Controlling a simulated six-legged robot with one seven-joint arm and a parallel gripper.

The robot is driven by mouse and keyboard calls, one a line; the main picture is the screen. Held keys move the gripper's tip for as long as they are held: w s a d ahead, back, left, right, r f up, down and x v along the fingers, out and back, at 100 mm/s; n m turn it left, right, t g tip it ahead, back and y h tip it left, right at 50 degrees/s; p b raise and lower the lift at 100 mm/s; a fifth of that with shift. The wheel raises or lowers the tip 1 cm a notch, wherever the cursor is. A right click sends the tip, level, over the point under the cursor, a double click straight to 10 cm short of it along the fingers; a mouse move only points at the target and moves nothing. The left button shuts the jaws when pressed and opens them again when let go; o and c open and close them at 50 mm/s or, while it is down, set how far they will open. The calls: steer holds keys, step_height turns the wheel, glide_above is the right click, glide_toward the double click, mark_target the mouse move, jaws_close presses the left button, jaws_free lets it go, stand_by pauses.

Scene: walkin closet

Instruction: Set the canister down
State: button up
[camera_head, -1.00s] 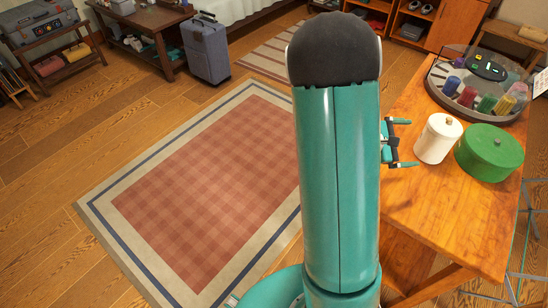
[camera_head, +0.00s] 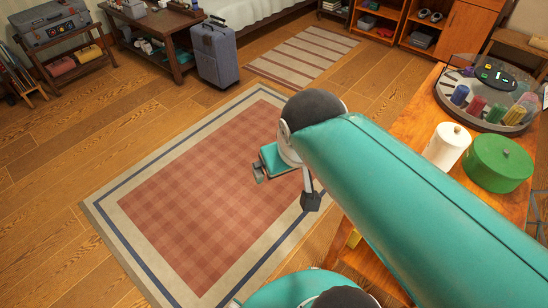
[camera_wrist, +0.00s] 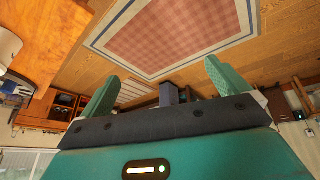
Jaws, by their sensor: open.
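A white canister (camera_head: 447,147) with a small knob on its lid stands upright on the wooden table at the right in the head view. A white rounded thing at the left edge of the wrist view (camera_wrist: 8,46) looks like the same canister, cut off by the frame. My gripper (camera_wrist: 162,86) is open, with nothing between its two teal fingers. It is away from the canister, to the left of the table, with the rug in its view. My arm hides part of the table in the head view.
A green lidded round box (camera_head: 499,163) stands close beside the canister. A round tray (camera_head: 452,104) of coloured spools lies behind them. The wooden table (camera_head: 408,104) is partly bare. A checked rug (camera_head: 190,190) covers open floor; a suitcase (camera_head: 216,55) stands beyond it.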

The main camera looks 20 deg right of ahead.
steer(key=a, duration=0.1)
steer(key=r, duration=0.1)
steer(key=a+y, duration=0.1)
steer(key=shift+s+a+r+t, duration=0.15)
steer(key=shift+s+a+t, duration=0.15)
steer(key=shift+a, duration=0.05)
